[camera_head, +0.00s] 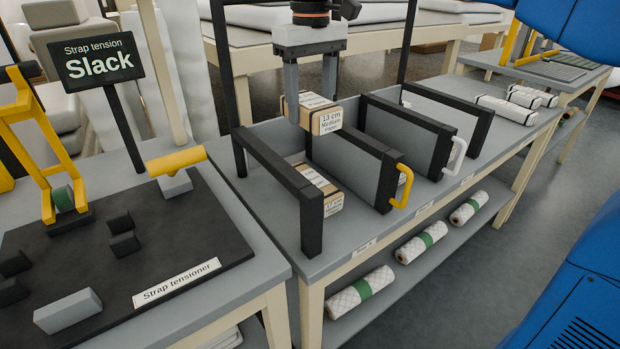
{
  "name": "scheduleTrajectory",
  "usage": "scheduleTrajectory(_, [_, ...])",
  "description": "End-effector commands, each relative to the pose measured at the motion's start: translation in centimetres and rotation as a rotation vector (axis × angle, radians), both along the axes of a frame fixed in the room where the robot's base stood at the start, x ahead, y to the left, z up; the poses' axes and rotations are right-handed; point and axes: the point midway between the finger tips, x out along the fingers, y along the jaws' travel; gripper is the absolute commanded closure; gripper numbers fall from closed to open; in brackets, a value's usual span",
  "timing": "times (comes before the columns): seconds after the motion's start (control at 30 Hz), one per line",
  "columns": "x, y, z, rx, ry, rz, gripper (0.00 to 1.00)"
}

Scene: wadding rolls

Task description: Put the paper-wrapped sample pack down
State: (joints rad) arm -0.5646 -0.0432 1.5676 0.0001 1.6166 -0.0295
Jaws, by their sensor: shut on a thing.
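My gripper (311,104) reaches down from the top middle, shut on a paper-wrapped sample pack. The held pack (326,121) is a tan box with white labels; its end label reads "13 cm Medium Paper". It appears level and raised above the bench bays, near the grey panel. A similar pack (326,198) labelled 17 cm lies lower down in the left bay, between a black frame (311,215) and the grey panel (362,160) with a yellow handle (402,186). My gripper hides part of the held pack's back. The exact gap under the held pack cannot be told.
Another panel with a white handle (457,156) stands to the right, with a further black-framed divider beyond. White rolls (508,108) lie at the bench's right end. Left are a strap tensioner board (122,265) and a "Slack" sign (98,61). Green-banded rolls (360,292) lie below.

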Motion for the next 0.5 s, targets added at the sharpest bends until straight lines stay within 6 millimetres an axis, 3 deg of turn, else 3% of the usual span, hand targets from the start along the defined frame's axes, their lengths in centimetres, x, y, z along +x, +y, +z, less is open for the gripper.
scheduleTrajectory(0.5, [0.0,0.0,-6.3,-0.002,0.002,0.0,0.68])
